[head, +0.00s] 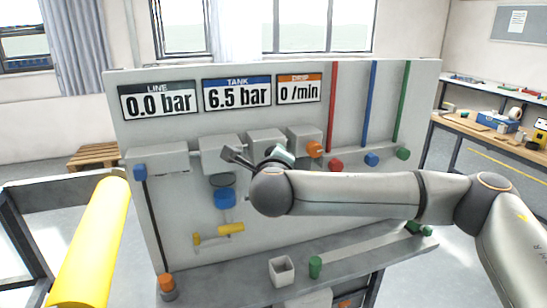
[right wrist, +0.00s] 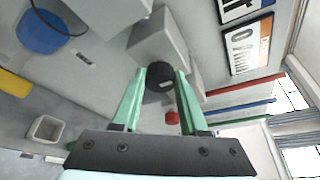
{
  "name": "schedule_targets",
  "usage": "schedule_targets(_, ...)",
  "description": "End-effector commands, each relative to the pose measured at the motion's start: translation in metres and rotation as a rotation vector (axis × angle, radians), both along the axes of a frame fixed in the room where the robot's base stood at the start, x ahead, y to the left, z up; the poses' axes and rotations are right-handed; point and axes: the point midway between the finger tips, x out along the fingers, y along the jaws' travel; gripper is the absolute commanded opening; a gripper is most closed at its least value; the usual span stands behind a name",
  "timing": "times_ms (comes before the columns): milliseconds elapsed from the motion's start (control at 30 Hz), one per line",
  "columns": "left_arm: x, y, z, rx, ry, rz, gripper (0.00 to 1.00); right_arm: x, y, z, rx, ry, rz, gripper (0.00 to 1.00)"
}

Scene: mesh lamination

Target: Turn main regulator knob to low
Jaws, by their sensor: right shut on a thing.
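The black regulator knob (right wrist: 158,77) sits on the front of a grey block (right wrist: 168,38) in the right wrist view. My right gripper (right wrist: 161,84) has its two green fingers on either side of the knob and is shut on it. Which way the knob is turned cannot be told. In the head view my right wrist and gripper cover the knob. The LINE display (head: 158,99) reads 0.0 bar, the TANK display (head: 237,92) 6.5 bar and the DRIP display (head: 299,88) 0 /min. My left gripper is not in view.
An orange knob (head: 314,149) is close right of my right gripper. A white cup (head: 281,271) and a green cylinder (head: 315,267) stand on the ledge. A yellow bar (head: 91,245) is at left.

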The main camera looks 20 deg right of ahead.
Motion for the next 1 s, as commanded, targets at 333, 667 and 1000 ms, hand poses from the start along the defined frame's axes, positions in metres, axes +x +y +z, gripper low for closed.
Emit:
schedule_targets(333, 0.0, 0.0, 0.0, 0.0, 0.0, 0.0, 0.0, 0.0, 0.0, 0.001, 0.0, -0.001, -0.001, 0.73)
schedule_targets(667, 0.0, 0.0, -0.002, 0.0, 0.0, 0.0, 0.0, -0.009, 0.004, 0.002, 0.001, -0.001, 0.003, 0.73)
schedule_targets(1000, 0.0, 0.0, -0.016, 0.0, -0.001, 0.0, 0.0, -0.074, 0.023, 0.016, -0.001, -0.003, 0.005, 0.73)
